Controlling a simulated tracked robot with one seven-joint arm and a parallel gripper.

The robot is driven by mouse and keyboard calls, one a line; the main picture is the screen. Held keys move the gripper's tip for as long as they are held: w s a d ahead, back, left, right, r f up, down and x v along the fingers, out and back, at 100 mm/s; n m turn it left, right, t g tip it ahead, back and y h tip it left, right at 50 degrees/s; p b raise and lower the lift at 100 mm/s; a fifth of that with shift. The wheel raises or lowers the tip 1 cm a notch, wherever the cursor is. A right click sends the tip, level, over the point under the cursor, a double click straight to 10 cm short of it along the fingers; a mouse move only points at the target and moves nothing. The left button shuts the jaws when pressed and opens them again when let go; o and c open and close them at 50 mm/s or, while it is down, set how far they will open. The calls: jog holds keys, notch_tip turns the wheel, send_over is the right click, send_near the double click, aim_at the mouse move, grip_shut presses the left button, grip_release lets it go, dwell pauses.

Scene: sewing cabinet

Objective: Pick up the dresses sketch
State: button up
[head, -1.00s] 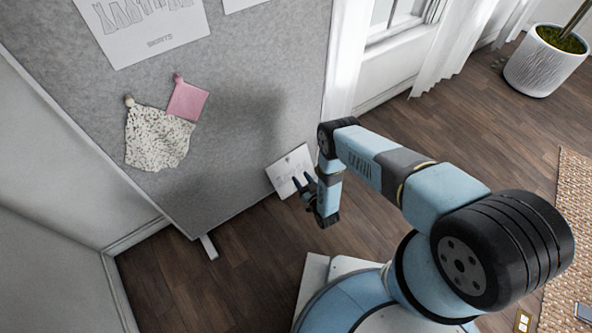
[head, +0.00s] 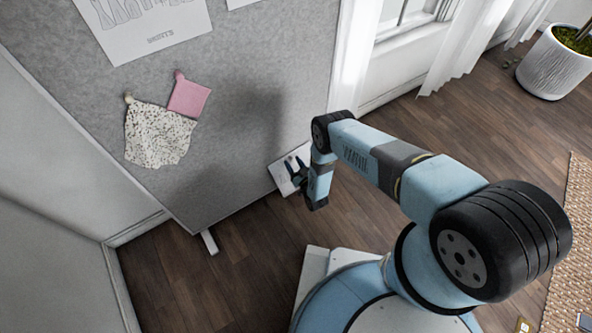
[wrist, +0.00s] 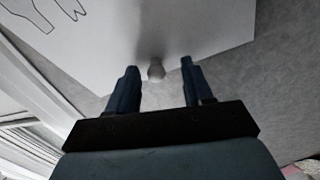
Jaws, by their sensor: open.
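A white sketch sheet (head: 283,177) is pinned at the lower right of the grey board; my gripper covers part of it in the head view. In the wrist view the sheet (wrist: 110,50) fills the upper left, with part of a line drawing at its corner. A small round pin (wrist: 156,71) shows on the sheet near its edge. My gripper (head: 293,166) is open in front of the sheet. In the wrist view its two fingertips (wrist: 159,66) stand on either side of the pin, with nothing visibly gripped. I cannot tell whether they touch the sheet.
The grey board (head: 250,60) also bears a larger sketch (head: 150,22), a speckled cloth (head: 157,136) and a pink swatch (head: 189,96). A window with a white curtain (head: 465,45) and a potted plant (head: 553,65) are at the right. Open wooden floor (head: 470,130) lies between.

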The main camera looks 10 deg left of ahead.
jog(key=shift+w+d, duration=0.1)
jog(key=shift+d, duration=0.05)
jog(key=shift+c, duration=1.3)
grip_shut()
jog(key=shift+d, duration=0.1)
